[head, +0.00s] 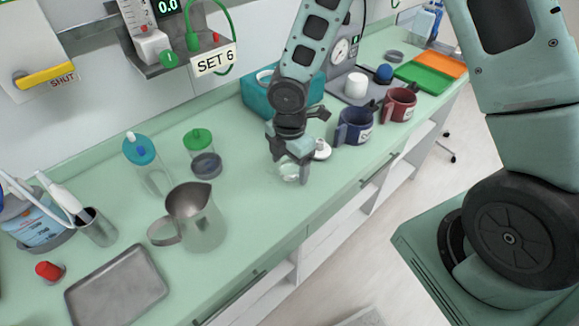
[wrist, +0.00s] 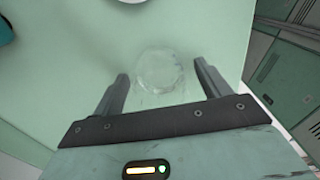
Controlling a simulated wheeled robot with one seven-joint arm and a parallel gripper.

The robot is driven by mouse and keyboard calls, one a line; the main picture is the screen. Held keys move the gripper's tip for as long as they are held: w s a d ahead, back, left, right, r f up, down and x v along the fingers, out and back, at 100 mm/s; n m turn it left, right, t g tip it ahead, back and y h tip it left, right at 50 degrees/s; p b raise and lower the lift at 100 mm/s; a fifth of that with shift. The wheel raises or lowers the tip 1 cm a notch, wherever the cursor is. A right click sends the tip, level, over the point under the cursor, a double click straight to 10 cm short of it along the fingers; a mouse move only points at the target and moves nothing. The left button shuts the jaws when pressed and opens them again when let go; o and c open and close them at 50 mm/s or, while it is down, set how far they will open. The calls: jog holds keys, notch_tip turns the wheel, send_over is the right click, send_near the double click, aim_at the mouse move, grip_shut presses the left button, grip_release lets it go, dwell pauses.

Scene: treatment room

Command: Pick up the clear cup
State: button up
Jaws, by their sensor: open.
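The clear cup (head: 289,171) is a small transparent vessel standing on the green counter, partly hidden by my gripper in the head view. In the wrist view the clear cup (wrist: 159,70) shows as a faint round outline between and slightly beyond the fingertips. My gripper (head: 290,176) is open and points down at the cup, with a finger on either side. In the wrist view the fingers (wrist: 160,78) are wide apart, with a gap between each and the cup. The cup's exact height relative to the fingertips is hard to tell.
A white round item (head: 321,149) lies close behind the cup. A blue mug (head: 355,127) and a red mug (head: 399,105) stand to the right. The counter (head: 262,215) in front is clear.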

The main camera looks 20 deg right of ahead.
jog(key=c, duration=1.1)
jog(key=shift+r, duration=0.15)
